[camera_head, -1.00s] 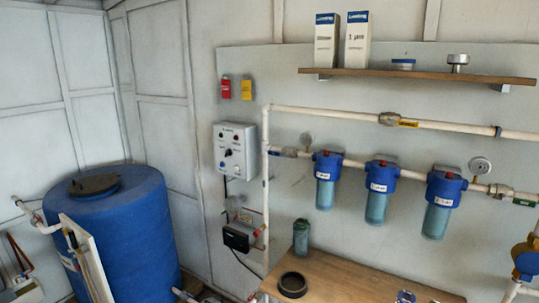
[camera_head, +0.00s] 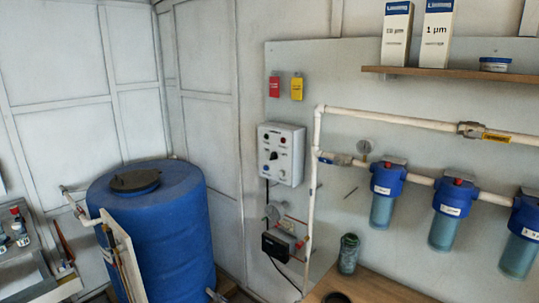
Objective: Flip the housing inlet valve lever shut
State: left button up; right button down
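Three blue-topped filter housings hang in a row under a white pipe at the right; the nearest to the inlet end is the left housing (camera_head: 383,195). Just left of it, a small valve with a blue lever (camera_head: 335,159) sits on the pipe, probably the housing inlet valve. The lever seems to lie along the pipe, but it is too small to be sure. A second valve with a yellow lever (camera_head: 495,137) sits on the upper pipe, its lever along the pipe. Neither of my grippers shows.
A wooden bench (camera_head: 365,287) stands below the housings, with a green bottle (camera_head: 348,254) on it. A blue tank (camera_head: 150,225) stands at the left. A control box (camera_head: 281,153) and a shelf (camera_head: 460,74) are on the wall.

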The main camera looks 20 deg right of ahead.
aim_at(322, 160)
jog(key=u, duration=0.2)
jog(key=i, duration=1)
jog(key=z, duration=0.4)
